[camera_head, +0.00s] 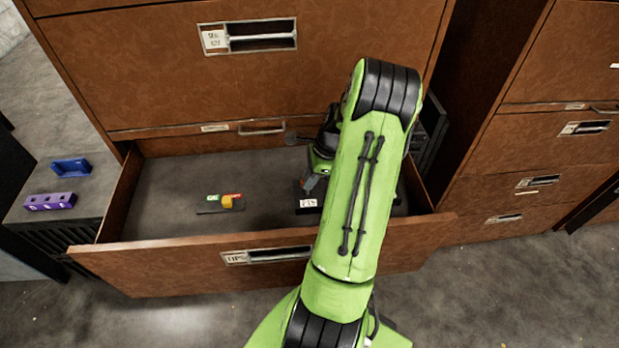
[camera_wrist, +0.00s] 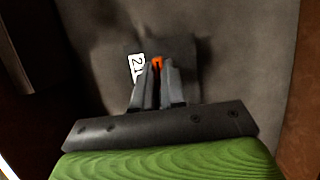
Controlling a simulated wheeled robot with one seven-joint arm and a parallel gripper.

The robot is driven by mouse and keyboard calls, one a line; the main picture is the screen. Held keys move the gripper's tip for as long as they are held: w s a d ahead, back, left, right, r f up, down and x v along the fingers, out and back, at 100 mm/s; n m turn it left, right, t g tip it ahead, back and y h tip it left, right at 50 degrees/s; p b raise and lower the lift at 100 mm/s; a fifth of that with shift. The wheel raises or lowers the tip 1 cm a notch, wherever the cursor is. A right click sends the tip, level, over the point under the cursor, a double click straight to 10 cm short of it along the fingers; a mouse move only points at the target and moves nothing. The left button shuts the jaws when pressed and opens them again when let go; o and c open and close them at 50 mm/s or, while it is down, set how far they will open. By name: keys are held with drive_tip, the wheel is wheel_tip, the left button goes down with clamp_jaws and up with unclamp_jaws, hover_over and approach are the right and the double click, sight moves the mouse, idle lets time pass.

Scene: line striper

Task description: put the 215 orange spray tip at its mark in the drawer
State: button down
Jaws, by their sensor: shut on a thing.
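My gripper (camera_wrist: 158,70) is inside the open drawer (camera_head: 190,243), low over its floor. In the wrist view its fingers are shut on the orange spray tip (camera_wrist: 157,61), of which only a small part shows between the fingertips. A dark mark plate with a white label (camera_wrist: 137,69) lies under the fingers; the label reads "21" and the rest is hidden. The head view shows this label (camera_head: 308,203) beside my gripper. I cannot tell whether the tip touches the plate. My arm hides the drawer's right part.
Left in the drawer, a dark plate (camera_head: 207,211) has green and red labels and a yellow-orange block (camera_head: 227,202). A blue holder (camera_head: 70,167) and a purple block (camera_head: 50,202) stand on a surface left of the cabinet. The drawer's walls surround my gripper.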

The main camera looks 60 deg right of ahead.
drive_tip(key=shift+f+b, duration=0.7)
drive_tip(key=shift+f, duration=0.5)
drive_tip(key=c, duration=0.8)
unclamp_jaws()
drive_tip(key=p+v, duration=0.6)
drive_tip(key=v, duration=0.1)
drive_tip(key=shift+p, duration=0.4)
